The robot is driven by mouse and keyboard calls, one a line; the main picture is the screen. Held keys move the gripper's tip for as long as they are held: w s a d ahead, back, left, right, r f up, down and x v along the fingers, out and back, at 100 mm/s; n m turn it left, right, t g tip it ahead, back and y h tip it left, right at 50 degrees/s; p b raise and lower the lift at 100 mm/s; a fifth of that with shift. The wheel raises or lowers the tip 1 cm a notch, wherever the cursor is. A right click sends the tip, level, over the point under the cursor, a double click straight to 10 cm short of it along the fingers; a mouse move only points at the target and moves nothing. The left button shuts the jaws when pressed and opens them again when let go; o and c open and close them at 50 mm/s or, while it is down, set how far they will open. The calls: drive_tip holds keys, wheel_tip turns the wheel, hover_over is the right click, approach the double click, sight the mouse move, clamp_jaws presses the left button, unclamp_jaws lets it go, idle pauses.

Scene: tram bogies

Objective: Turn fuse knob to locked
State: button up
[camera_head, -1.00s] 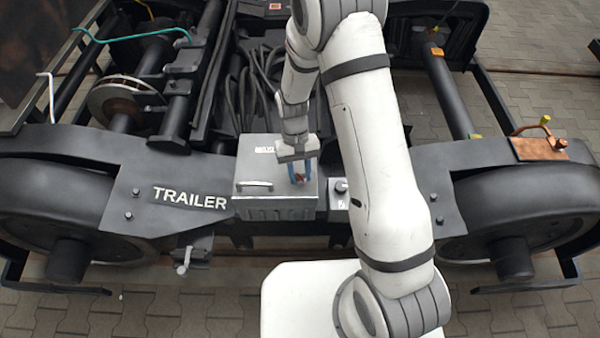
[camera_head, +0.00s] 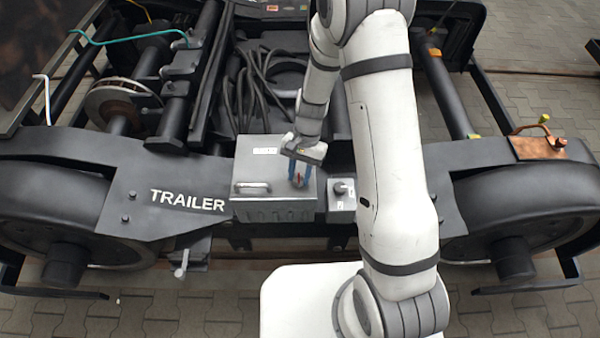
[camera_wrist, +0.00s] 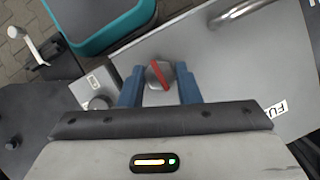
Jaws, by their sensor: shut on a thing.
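The fuse knob (camera_wrist: 158,75) is a grey knob with a red stripe, on the lid of a grey metal box (camera_head: 245,175). My gripper (camera_wrist: 160,86) has its two blue fingers on either side of the knob, shut on it. In the wrist view the red stripe runs steeply, slightly tilted, between the fingers. In the head view my gripper (camera_head: 299,175) reaches down to the right part of the lid, and only a bit of red shows between the fingers. Any position marks around the knob are hidden or too small to read.
The lid has a handle (camera_head: 252,188) and a label (camera_head: 264,151). A small switch box (camera_head: 341,195) with a dark knob stands just right of the grey box. Black cables (camera_head: 250,85) run behind it. The TRAILER frame plate (camera_head: 150,215) lies to the left.

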drive_tip(key=shift+w, duration=0.1)
idle(0.3)
drive_tip(key=o, duration=1)
drive_tip(key=shift+r, duration=0.1)
drive_tip(key=v, duration=0.7)
drive_tip(key=shift+w+d+r, duration=0.1)
drive_tip(key=shift+d+r, duration=0.05)
drive_tip(key=shift+r, duration=0.1)
drive_tip(key=s+d+r+n+t+p, duration=0.1)
drive_tip(key=s+d+r+t, duration=0.1)
drive_tip(key=s+r, duration=0.3)
drive_tip(key=s+d+r+n+t+h+p, duration=0.1)
drive_tip(key=s+d+r, duration=0.4)
drive_tip(key=r, duration=0.6)
drive_tip(key=s+d+r+n+t+p, duration=0.2)
drive_tip(key=s+d+r+n+t, duration=0.1)
drive_tip(key=r, duration=0.5)
drive_tip(key=shift+s+d+t+h, duration=0.2)
drive_tip(key=shift+s+d, duration=0.15)
drive_tip(key=shift+s, duration=0.35)
drive_tip(key=shift+s+d+t+h, duration=0.1)
drive_tip(key=shift+s+d+h, duration=0.15)
drive_tip(key=shift+s, duration=0.45)
